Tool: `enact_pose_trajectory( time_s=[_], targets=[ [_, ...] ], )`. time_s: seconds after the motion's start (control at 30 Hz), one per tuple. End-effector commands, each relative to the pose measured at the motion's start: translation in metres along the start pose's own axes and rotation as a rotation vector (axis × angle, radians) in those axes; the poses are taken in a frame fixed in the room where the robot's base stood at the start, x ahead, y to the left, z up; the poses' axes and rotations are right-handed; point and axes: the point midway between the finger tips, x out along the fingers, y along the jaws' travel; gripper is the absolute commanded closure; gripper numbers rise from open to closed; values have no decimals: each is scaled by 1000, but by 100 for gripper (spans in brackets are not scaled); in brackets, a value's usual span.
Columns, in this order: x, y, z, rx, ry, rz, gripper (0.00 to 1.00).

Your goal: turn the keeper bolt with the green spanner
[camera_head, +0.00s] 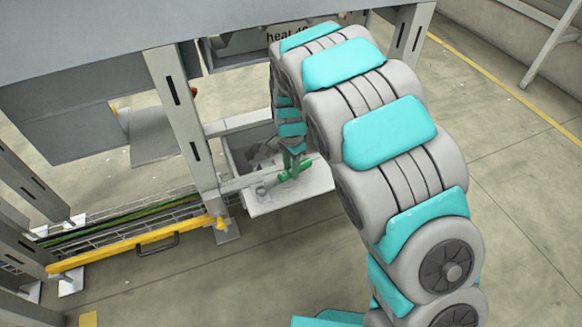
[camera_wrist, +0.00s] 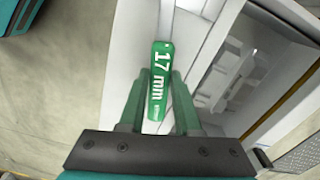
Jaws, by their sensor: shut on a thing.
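My gripper is shut on the handle. In the head view the green spanner (camera_head: 284,176) is just above or on a pale ledge (camera_head: 300,196); I cannot tell which. A grey end shows at its left. My gripper (camera_head: 294,158) comes down on it from above, partly hidden by my arm. I cannot make out the keeper bolt in either view.
A grey open bin (camera_head: 236,150) with dull metal pieces sits behind the ledge; the bin also shows at right in the wrist view (camera_wrist: 262,109). A grey post (camera_head: 184,125) stands left of it. A yellow bar (camera_head: 140,243) runs at lower left.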

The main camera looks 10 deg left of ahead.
Motion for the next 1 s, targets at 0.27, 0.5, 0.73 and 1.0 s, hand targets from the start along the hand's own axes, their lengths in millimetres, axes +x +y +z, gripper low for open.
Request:
enact_pose_trajectory(
  time_s=[0.27, 0.5, 0.73, 1.0],
  targets=[
    [0, 0, 0, 0, 0, -1, 100],
    [1, 0, 0, 0, 0, -1, 100],
    [5, 0, 0, 0, 0, -1, 100],
    [11, -1, 0, 0, 0, -2, 100]
  ],
)
